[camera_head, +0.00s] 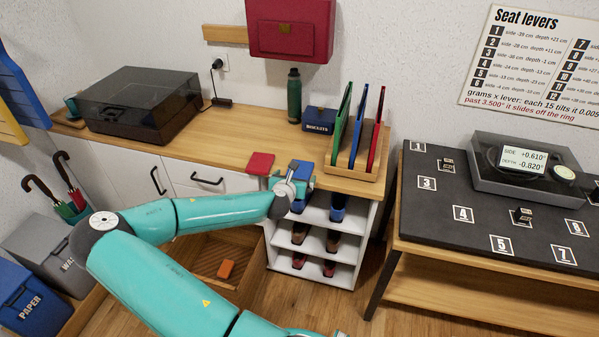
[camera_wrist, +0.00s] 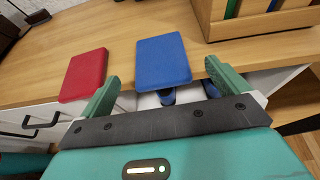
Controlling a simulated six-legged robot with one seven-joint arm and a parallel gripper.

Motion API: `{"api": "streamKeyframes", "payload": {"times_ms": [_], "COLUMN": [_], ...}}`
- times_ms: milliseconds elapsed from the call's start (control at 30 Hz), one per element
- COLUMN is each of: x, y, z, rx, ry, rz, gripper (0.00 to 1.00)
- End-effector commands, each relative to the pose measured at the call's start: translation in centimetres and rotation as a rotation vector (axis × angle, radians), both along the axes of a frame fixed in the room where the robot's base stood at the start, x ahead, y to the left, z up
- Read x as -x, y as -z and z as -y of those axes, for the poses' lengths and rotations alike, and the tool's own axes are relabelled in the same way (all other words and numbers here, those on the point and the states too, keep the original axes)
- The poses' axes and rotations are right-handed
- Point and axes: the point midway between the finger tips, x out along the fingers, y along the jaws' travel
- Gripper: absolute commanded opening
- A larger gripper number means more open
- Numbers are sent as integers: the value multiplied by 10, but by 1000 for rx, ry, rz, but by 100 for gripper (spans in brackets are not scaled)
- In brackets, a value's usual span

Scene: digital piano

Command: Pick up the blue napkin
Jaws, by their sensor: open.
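The blue napkin (camera_wrist: 163,60) is a flat folded rectangle lying at the front edge of the wooden counter in the wrist view. In the head view the blue napkin (camera_head: 304,172) is partly hidden by my gripper. My gripper (camera_wrist: 162,76) is open, with one green finger left of the napkin's near end and one right of it. Nothing is held between the fingers. I cannot tell the height gap between fingers and napkin. In the head view my gripper (camera_head: 291,181) is at the counter's front edge.
A red napkin (camera_wrist: 84,75) lies just left of the blue one. A wooden rack (camera_head: 356,160) with upright coloured boards stands close on the right. A blue box (camera_head: 319,120) and green bottle (camera_head: 294,97) stand behind. A white shoe shelf (camera_head: 318,243) is below.

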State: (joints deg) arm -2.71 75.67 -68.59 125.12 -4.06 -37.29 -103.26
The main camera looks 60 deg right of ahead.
Motion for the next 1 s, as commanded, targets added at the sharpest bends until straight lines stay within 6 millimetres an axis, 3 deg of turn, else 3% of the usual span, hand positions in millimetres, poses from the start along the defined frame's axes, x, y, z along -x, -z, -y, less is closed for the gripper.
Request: {"api": "streamKeyframes", "payload": {"times_ms": [433, 733, 933, 1000], "x": [-10, -12, -12, -12], "y": [21, 24, 24, 24], "z": [46, 51, 51, 51], "rx": [-1, 0, 0, 0], "ry": [1, 0, 0, 0], "rz": [3, 1, 2, 2], "gripper": [100, 100, 61, 55]}}
